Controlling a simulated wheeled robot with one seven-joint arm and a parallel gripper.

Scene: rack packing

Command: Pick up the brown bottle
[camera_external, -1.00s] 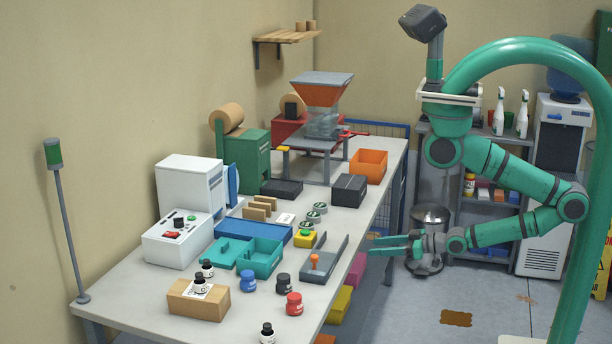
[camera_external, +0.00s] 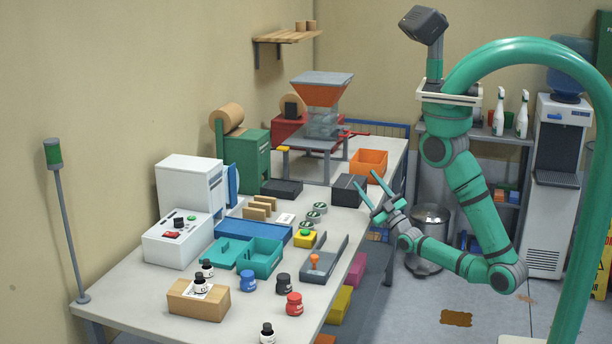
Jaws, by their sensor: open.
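No bottle looks clearly brown at this size. A dark grey jar (camera_external: 284,284) stands between a blue jar (camera_external: 248,281) and a red jar (camera_external: 294,304). My gripper (camera_external: 366,179) is open and empty, beyond the table's right edge, fingers pointing up and left, well away from the bottles.
The table also bears a teal divided box (camera_external: 262,256), a grey tray with an orange-topped item (camera_external: 325,262), a yellow button box (camera_external: 305,239), a black box (camera_external: 348,190) and an orange bin (camera_external: 369,165). A white machine (camera_external: 178,240) stands left.

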